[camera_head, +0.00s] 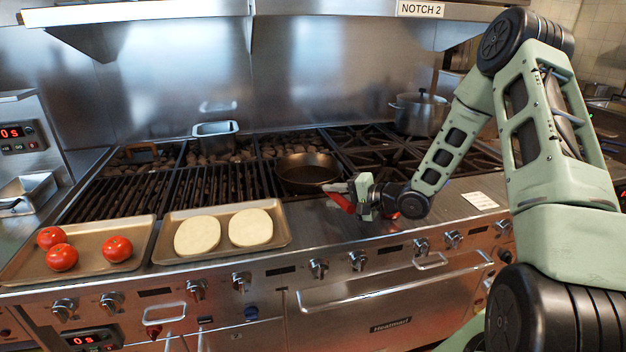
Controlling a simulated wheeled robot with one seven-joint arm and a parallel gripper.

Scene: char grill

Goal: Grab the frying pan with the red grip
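The dark frying pan (308,175) sits on the grill at the middle, upright. Its red grip (340,201) points toward the front right, over the steel front ledge. My gripper (352,194) is at the red grip, reaching in from the right. The gripper's body hides part of the grip, and a bit of red also shows to its right. I cannot tell whether the fingers are closed on the grip or only around or beside it.
A tray (165,252) with two pale round flat pieces lies left of the pan. Another tray (20,272) holds three tomatoes. A lidded pot (420,115) stands at the back right, and a small metal pan (215,130) at the back left. A paper card (480,201) lies on the right ledge.

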